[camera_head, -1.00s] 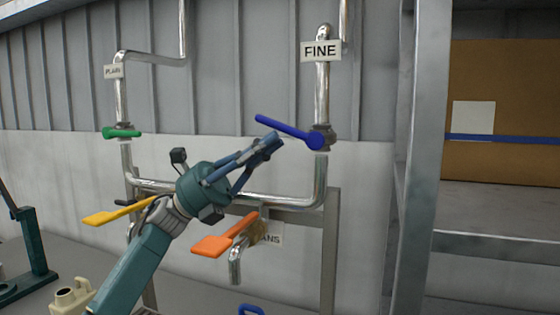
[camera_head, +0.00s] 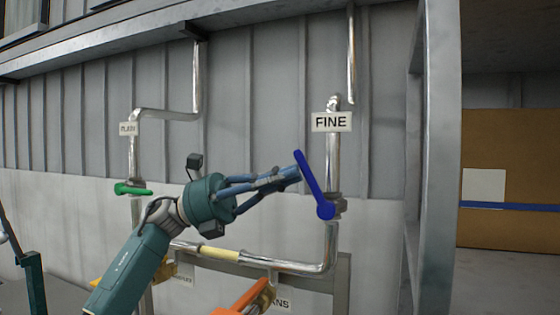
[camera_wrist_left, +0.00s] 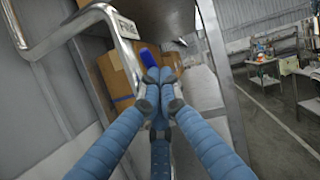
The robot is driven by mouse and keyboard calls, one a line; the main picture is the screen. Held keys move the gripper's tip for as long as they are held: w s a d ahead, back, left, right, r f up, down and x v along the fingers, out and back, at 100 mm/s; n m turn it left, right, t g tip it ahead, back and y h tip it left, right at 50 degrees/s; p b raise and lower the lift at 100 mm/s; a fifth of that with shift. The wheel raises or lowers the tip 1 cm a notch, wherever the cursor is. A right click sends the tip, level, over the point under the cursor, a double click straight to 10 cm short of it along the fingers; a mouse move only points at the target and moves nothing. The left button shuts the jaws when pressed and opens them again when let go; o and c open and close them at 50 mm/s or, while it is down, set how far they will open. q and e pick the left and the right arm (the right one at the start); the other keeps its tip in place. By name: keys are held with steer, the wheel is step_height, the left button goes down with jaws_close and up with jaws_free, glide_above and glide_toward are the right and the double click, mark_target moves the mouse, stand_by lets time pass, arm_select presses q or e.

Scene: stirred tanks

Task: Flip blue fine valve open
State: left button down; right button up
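The blue fine valve lever (camera_head: 312,182) sits on the shiny pipe below the "FINE" sign (camera_head: 331,122). It points steeply up, leaning left, from its pivot on the pipe. My left gripper (camera_head: 291,175) has its fingers together, with the tips at the left side of the lever's upper half. They look to be touching it, but exact contact is hard to tell. In the left wrist view the fingertips (camera_wrist_left: 161,85) meet, and the end of the blue lever (camera_wrist_left: 149,57) shows just beyond them. My right gripper is not in view.
A green lever (camera_head: 132,189) is on the left pipe, under another sign. An orange lever (camera_head: 244,299) is low in the middle, near a pipe. A grey metal post (camera_head: 434,160) stands right of the fine pipe, with a cardboard box (camera_head: 510,180) on a shelf behind it.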

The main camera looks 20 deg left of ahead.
arm_select(q)
steer(key=shift+y, duration=0.7)
steer(key=shift+s+d+r, duration=0.1)
steer(key=shift+d+r, duration=1.25)
steer(key=shift+d, duration=0.3)
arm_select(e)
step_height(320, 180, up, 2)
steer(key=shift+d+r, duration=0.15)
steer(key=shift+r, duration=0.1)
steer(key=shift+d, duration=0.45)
arm_select(q)
glide_toward(303, 161)
steer(key=shift+s+a+f, duration=0.1)
steer(key=shift+s+a, duration=0.1)
steer(key=shift+a, duration=0.25)
steer(key=shift+s+a+f, duration=0.1)
steer(key=shift+s+a, duration=0.15)
steer(key=shift+a, duration=0.2)
steer(key=shift+f, duration=0.1)
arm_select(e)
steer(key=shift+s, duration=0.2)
